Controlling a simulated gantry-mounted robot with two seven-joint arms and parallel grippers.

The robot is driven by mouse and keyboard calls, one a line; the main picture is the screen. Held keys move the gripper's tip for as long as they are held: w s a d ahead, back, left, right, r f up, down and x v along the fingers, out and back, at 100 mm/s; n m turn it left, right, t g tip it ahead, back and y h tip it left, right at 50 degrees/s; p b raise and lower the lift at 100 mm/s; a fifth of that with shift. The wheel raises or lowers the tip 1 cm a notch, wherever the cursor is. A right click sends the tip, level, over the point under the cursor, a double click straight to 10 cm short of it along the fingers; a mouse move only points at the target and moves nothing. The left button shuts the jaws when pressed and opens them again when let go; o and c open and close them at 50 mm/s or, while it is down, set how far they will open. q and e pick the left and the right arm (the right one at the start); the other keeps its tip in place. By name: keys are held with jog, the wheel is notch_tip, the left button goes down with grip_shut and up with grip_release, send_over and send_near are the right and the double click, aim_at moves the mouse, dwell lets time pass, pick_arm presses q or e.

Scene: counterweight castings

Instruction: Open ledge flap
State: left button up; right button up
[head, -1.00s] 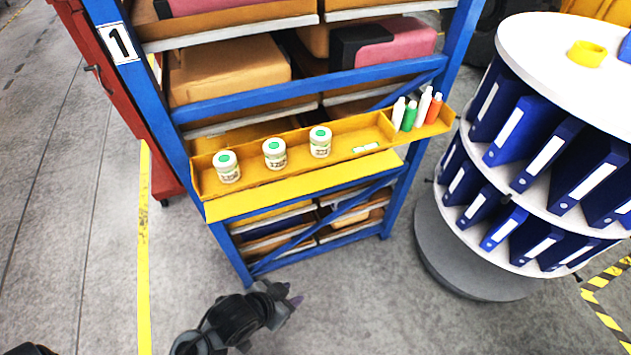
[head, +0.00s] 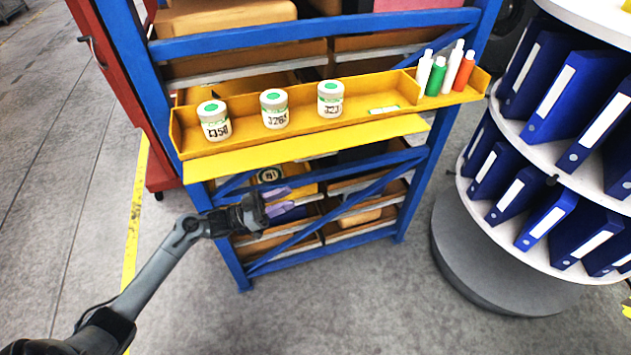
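The ledge flap (head: 300,151) is a long yellow strip along the front lower edge of the yellow ledge (head: 232,134) on the blue rack. Its exact angle is hard to tell. My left gripper (head: 287,201) is in front of the rack, below the flap in the picture and apart from it. Its two purple-grey fingers point right with a gap between them, and nothing is held. Three white jars with green lids stand on the ledge: left (head: 213,120), middle (head: 274,108) and right (head: 331,98). My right gripper is out of view.
Several small bottles, including a green one (head: 436,76) and an orange one (head: 464,71), stand in the ledge's right compartment. A round white carousel (head: 520,144) of blue binders is close on the right. A red cabinet (head: 113,75) is at the left. The floor in front is clear.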

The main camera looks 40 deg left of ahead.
aim_at(312, 158)
pick_arm(q)
jog(key=w+a+r+m+b, duration=0.2)
jog(key=w+a+b, duration=0.3)
jog(key=a+b, duration=0.15)
jog(key=shift+t+h, duration=0.3)
jog(key=shift+t, duration=0.1)
jog(key=x, duration=1)
jog(key=shift+w+d, duration=0.2)
jog(key=shift+d, duration=0.1)
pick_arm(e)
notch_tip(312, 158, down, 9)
pick_arm(q)
jog(key=shift+c, duration=0.3)
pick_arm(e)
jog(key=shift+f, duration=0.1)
pick_arm(q)
grip_shut()
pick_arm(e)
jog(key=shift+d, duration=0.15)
